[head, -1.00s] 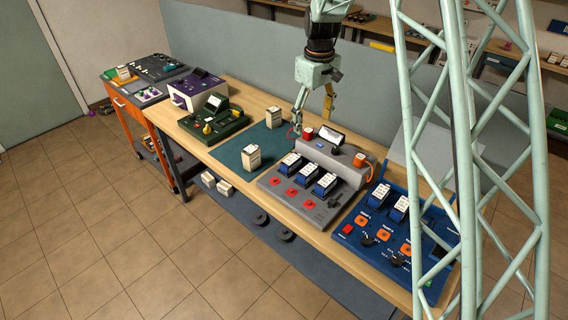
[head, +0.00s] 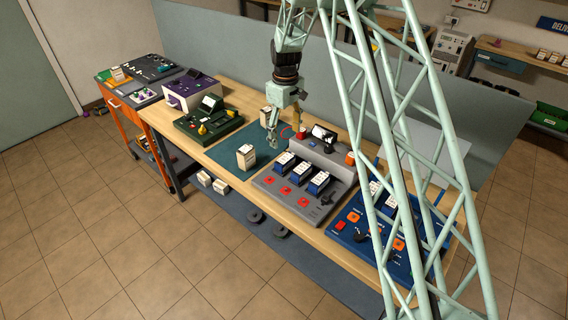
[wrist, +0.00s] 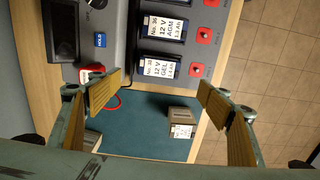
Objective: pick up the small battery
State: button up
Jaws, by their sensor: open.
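Two pale box-shaped batteries stand on the teal mat (head: 222,151). The front battery (head: 246,157) is near the table's front edge and shows in the wrist view (wrist: 182,121), right of centre between the fingers. The back battery (head: 265,116) is by the mat's rear; in the wrist view (wrist: 92,138) it is partly hidden behind the left finger. I cannot tell surely which is the small one. My gripper (head: 285,132) is open and empty above the mat, beside the grey charger; its fingers spread wide in the wrist view (wrist: 158,97).
A grey charger (head: 270,182) with blue batteries and red buttons stands right of the mat. A blue panel (head: 345,235) lies further right. A green device (head: 210,122) and a purple-fronted box (head: 193,90) are to the left. A red cable (wrist: 117,101) lies on the mat's edge.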

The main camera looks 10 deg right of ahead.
aim_at(285, 158)
jog(key=shift+f, duration=0.15)
jog(key=shift+f+p, duration=0.5)
jog(key=shift+f, duration=3.65)
jog(key=shift+f+p, duration=0.7)
jog(key=shift+f, duration=1.9)
jog(key=shift+c, duration=0.9)
jog(key=shift+w, duration=0.1)
jog(key=c, duration=1.1)
